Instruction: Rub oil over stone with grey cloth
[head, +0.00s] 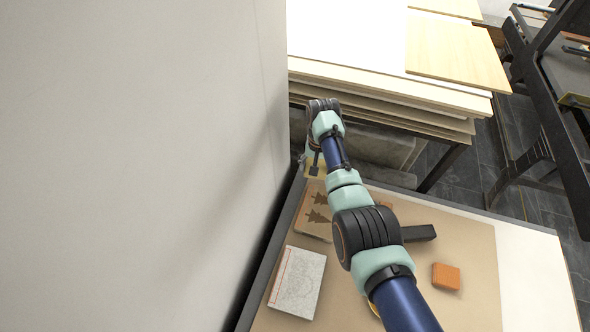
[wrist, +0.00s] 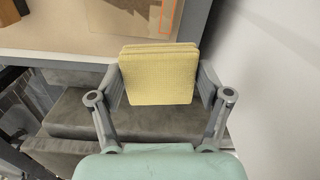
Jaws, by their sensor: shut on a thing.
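My gripper (wrist: 158,85) is shut on a folded yellow cloth or pad (wrist: 158,75), held flat between its two fingers. In the head view the yellow pad (head: 315,169) shows at the far left corner of the table, partly hidden by my wrist. A tan stone block with dark tree drawings (head: 309,227) lies on the table, nearer the camera than the pad and partly covered by my arm. A pale grey-white slab with a red line (head: 297,282) lies in front of it. I cannot tell which is the task's stone. No grey cloth is visible.
On the brown board (head: 470,240) are an orange block (head: 446,276) and a dark bar (head: 418,233). My arm hides part of a yellow thing. A pale wall (head: 140,160) rises close on the left. Stacked boards (head: 390,95) stand behind the table. The board's right side is clear.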

